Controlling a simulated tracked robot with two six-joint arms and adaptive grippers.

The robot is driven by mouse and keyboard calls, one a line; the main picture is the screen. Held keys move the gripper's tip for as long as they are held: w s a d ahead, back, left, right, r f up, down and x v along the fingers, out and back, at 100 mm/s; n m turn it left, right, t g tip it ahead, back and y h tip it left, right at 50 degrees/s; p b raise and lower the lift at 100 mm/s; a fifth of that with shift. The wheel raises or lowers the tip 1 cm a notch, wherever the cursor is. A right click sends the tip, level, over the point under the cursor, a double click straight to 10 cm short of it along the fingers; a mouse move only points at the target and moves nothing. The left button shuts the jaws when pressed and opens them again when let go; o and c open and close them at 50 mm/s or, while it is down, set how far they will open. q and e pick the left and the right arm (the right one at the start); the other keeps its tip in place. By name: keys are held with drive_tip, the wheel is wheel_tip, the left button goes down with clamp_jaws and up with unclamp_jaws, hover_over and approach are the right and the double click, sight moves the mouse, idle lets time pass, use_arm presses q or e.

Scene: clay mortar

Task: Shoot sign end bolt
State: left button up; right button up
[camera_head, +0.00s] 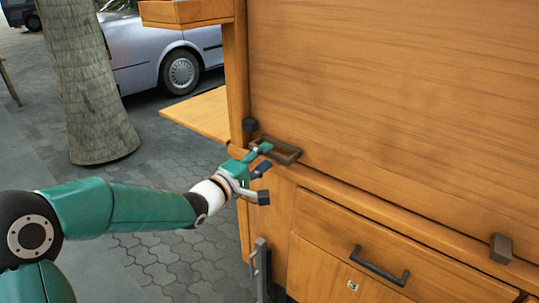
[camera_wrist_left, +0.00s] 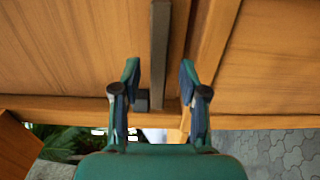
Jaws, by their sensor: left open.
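A dark bolt-like fitting (camera_head: 287,153) lies on the ledge at the left end of the wooden cabinet's large panel (camera_head: 390,90). A small dark round knob (camera_head: 250,125) shows just behind it. My left gripper (camera_head: 262,160) is open at the fitting's near left end, and one green finger partly covers it. In the left wrist view a dark bar (camera_wrist_left: 160,50) runs between the two open fingers (camera_wrist_left: 158,80), with a small dark block (camera_wrist_left: 142,100) beside it. I cannot tell whether the fingers touch the fitting. My right gripper is out of view.
Below the ledge are a drawer with a dark handle (camera_head: 380,266) and an upright metal handle (camera_head: 262,268). A wooden flap (camera_head: 203,114) juts out left. A tree trunk (camera_head: 88,80) and a car stand beyond.

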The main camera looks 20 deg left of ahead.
use_arm(q)
drive_tip(key=shift+x, duration=1.25)
clamp_jaws()
drive_tip(key=shift+a, duration=0.1)
